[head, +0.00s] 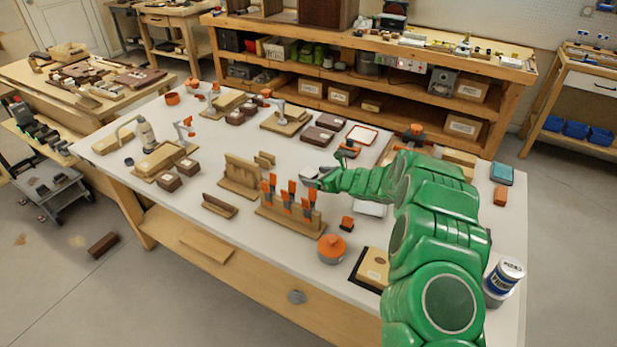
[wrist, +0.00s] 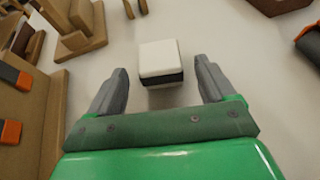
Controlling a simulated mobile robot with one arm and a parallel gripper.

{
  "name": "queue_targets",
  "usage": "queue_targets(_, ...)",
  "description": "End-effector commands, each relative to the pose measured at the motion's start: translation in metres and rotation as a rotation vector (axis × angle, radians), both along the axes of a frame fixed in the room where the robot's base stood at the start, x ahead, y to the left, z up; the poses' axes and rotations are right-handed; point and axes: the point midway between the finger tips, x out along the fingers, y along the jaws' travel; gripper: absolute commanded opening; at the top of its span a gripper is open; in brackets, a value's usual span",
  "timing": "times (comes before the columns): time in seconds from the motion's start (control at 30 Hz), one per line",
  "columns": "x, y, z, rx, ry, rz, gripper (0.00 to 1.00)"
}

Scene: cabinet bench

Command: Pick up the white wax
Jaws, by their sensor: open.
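A small white block with a dark band low on its side, which looks like the white wax (wrist: 160,57), sits on the pale bench top in the wrist view. My gripper (wrist: 160,80) is open, with one grey finger to the left of the block and one to the right. The block lies between and slightly beyond the fingertips, with a gap on each side. In the head view my gripper (head: 314,175) is over the middle of the bench, behind the rack of orange-handled tools. The block cannot be made out clearly there.
A wooden rack with orange-handled tools (head: 290,208) stands close in front of my gripper. Wooden stands (head: 240,176) are to its left. An orange round pot (head: 331,247) is nearer the front edge. A blue and white can (head: 503,278) stands at right. Bare bench shows at front left.

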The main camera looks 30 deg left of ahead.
Motion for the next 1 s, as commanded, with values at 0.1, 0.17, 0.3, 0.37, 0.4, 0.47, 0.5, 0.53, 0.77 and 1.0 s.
queue_targets(0.1,0.002,0.011,-0.005,-0.003,0.001,0.002,0.83)
queue_targets(0.17,0.004,0.018,-0.007,-0.003,0.0,0.004,0.83)
queue_targets(0.3,0.008,0.032,-0.01,-0.001,-0.001,0.002,0.83)
queue_targets(0.37,0.009,0.036,-0.012,-0.001,-0.001,0.002,0.83)
queue_targets(0.4,0.009,0.038,-0.013,-0.001,0.0,0.002,0.83)
queue_targets(0.47,0.009,0.04,-0.014,-0.001,0.001,0.002,0.83)
queue_targets(0.5,0.009,0.041,-0.014,-0.001,0.001,0.002,0.83)
queue_targets(0.53,0.009,0.041,-0.014,-0.001,0.001,0.002,0.83)
queue_targets(0.77,0.01,0.041,-0.014,-0.001,0.001,0.002,0.71)
queue_targets(1.0,0.01,0.04,-0.014,-0.001,0.001,0.001,0.34)
